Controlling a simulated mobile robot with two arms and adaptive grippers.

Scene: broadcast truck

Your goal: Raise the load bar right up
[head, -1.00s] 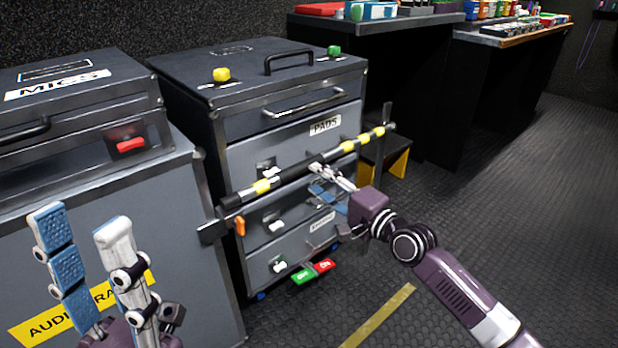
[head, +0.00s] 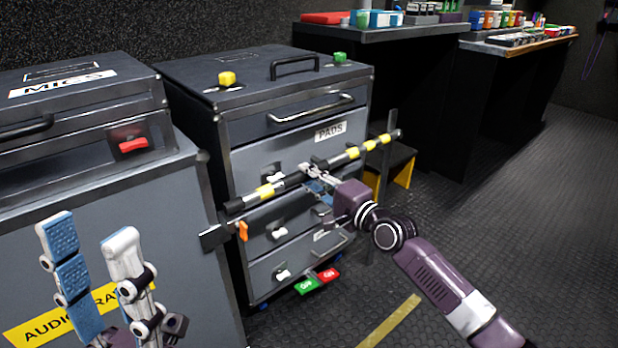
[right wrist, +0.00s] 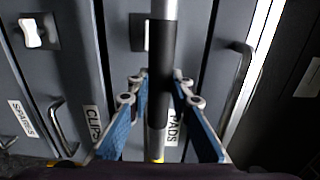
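The load bar (head: 265,192), black with yellow and silver bands, lies across the front of the grey drawer cabinet between a left upright post (head: 209,195) and a right one (head: 386,150). An orange lever (head: 243,231) is near its left end. My right gripper (head: 313,173) is at the bar's middle. In the right wrist view, the bar's black section (right wrist: 161,75) runs between my right fingers (right wrist: 162,82), which look spread with narrow gaps beside it. My left gripper (head: 90,232) is open and empty in front of the audio crate, away from the bar.
The drawer cabinet (head: 290,125) has white latches and a PADS label. Green and red tags (head: 316,282) lie at its foot. The MICS case (head: 80,90) with a red latch is at left. A black step with yellow sides (head: 400,170) stands behind the right post. The floor at right is clear.

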